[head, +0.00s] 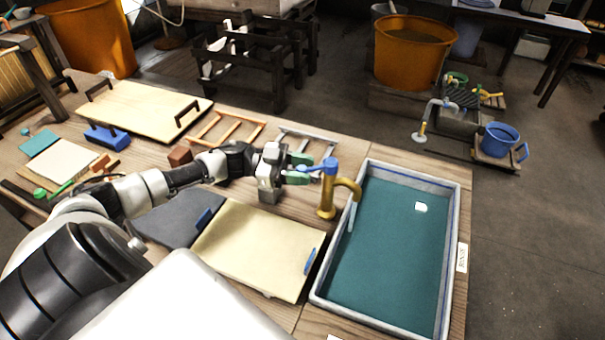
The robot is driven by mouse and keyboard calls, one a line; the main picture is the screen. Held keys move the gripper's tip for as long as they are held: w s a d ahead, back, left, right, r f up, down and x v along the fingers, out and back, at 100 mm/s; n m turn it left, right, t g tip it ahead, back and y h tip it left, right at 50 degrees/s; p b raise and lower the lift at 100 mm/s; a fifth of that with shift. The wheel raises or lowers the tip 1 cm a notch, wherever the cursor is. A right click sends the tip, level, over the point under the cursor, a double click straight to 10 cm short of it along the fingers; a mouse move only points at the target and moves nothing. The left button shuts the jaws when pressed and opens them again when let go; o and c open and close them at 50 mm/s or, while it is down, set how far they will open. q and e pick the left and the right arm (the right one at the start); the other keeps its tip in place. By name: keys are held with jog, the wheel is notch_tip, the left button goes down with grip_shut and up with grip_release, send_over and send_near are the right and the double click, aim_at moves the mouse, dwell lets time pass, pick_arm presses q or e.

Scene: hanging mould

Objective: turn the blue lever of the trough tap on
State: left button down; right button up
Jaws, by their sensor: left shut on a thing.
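The trough tap (326,200) is brass, with a blue cap and a spout that curves right over the trough (457,215). Its blue lever (313,168) sticks out to the left from the top of the tap. My left gripper (304,169), with green fingers, reaches in from the left and is shut on the lever. The fingers partly hide the lever, and its exact angle is hard to tell. The trough holds teal water with a small white piece in it. My right gripper is not in view.
A cream board (255,245) and a dark grey board (175,222) lie in front of my left arm. Wooden frames (232,130) and a large board with handles (135,112) lie behind it. Orange tubs (412,60) and a blue bucket (500,138) stand beyond the table.

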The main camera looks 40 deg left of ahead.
pick_arm(q)
jog(key=shift+s+d+f, duration=0.2)
jog(key=shift+d+f, duration=0.05)
jog(key=c, duration=0.9)
grip_release()
jog(key=shift+o, duration=0.6)
jog(key=shift+w+d+r, duration=0.1)
jog(key=shift+r, duration=0.05)
jog(key=shift+a, duration=0.55)
jog(key=b+v, duration=0.2)
jog(key=v, duration=0.8)
jog(key=shift+d, duration=0.1)
